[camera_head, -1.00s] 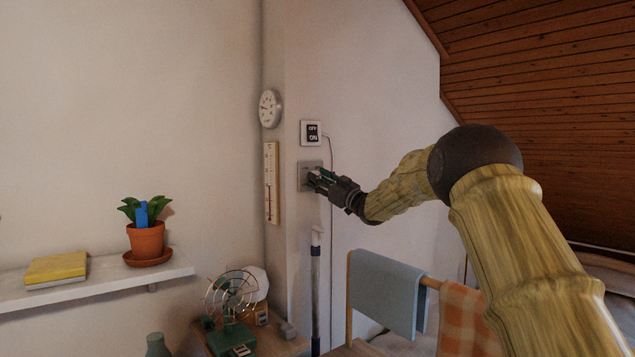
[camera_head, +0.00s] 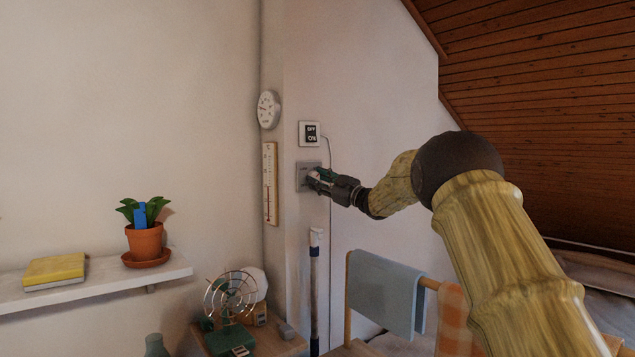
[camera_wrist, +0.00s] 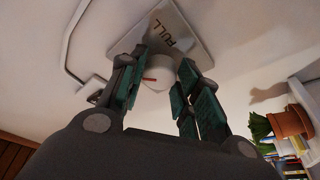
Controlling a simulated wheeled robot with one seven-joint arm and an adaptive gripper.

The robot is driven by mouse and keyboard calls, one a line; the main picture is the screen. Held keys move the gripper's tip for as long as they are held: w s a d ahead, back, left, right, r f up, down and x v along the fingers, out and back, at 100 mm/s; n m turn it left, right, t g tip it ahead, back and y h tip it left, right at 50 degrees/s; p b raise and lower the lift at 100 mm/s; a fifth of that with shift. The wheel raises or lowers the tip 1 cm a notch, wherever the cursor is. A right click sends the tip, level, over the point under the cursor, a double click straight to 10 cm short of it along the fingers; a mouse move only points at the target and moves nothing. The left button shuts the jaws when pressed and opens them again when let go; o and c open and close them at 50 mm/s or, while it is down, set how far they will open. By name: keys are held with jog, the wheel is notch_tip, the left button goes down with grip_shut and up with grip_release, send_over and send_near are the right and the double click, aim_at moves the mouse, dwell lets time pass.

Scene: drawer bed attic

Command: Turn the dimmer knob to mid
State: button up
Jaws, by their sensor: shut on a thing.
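The dimmer is a grey wall plate (camera_head: 302,183) in the head view, below the OFF/ON switch. My gripper (camera_head: 313,176) is at the front of this plate and hides the knob there. In the wrist view the plate (camera_wrist: 196,32) bears the word "FULL", and the white round knob (camera_wrist: 157,75) with a red-brown pointer mark sits between the fingers. My gripper (camera_wrist: 158,88) is shut on the knob, with one finger on each side. The pointer runs sideways in the wrist view, not toward the word "FULL".
An OFF/ON switch (camera_head: 310,133) is just above the dimmer, with a cord running down the wall. A dial gauge (camera_head: 268,109) and a thermometer (camera_head: 270,184) hang to the left. Below stand a white-topped pole (camera_head: 316,240), a fan (camera_head: 232,300) and a towel rack (camera_head: 348,300).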

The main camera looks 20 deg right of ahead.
jog(key=o, duration=1)
jog(key=shift+r, duration=0.1)
jog(key=shift+o, duration=0.2)
jog(key=shift+s+d+f, duration=0.2)
jog(key=shift+s+d, duration=0.15)
jog(key=shift+s, duration=0.05)
jog(key=v, duration=1.1)
jog(key=shift+a, duration=0.15)
